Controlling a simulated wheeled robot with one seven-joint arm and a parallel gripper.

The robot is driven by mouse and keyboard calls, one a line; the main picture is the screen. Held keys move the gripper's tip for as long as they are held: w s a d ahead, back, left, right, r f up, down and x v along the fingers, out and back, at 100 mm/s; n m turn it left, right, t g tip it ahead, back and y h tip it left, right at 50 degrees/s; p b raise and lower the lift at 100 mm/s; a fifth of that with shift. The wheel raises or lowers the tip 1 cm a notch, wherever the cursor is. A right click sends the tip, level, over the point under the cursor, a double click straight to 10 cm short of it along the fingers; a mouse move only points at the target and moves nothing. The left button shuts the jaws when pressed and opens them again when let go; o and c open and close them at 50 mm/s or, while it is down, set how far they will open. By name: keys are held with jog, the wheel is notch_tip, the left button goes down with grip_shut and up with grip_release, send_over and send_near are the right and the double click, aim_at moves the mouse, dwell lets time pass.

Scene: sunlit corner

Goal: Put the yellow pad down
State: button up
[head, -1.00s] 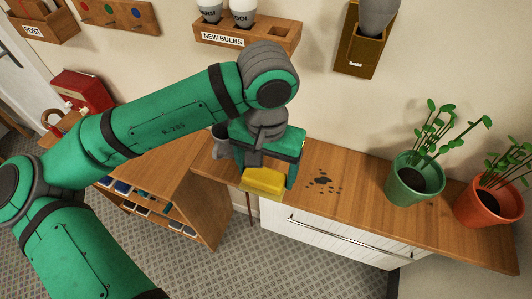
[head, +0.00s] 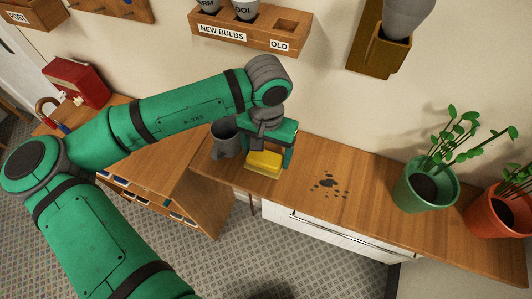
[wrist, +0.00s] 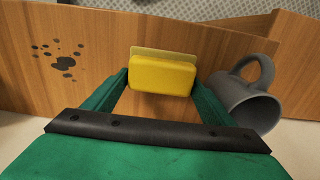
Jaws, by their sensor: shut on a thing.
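The yellow pad (head: 263,162) has a thin paler layer along one side. My gripper (head: 268,152) is shut on it, over the left part of the wooden counter (head: 368,198). In the wrist view, the pad (wrist: 162,75) sits between the two green fingers of my gripper (wrist: 163,90). The pad is close to the counter top; I cannot tell whether it touches. A patch of dark spots (head: 328,185) lies on the counter, to the right of the pad in the head view.
A grey mug (head: 226,139) stands close to the left of my gripper; in the wrist view the mug (wrist: 248,103) is at the right. A green-potted plant (head: 425,187) and a red-potted plant (head: 497,212) stand at the right. The counter between spots and plants is clear.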

aim_at(267, 153)
jog(key=shift+s+a+f, duration=0.15)
jog(key=shift+a+f, duration=0.1)
jog(key=shift+f, duration=0.4)
jog(key=shift+d+f, duration=0.15)
jog(key=shift+f, duration=0.1)
jog(key=shift+d, duration=0.3)
jog(key=shift+a+f, duration=0.15)
jog(key=o, duration=1.1)
jog(key=shift+a, duration=0.2)
notch_tip(267, 153, up, 12)
jog(key=shift+d+r, duration=0.15)
jog(key=shift+r, duration=0.05)
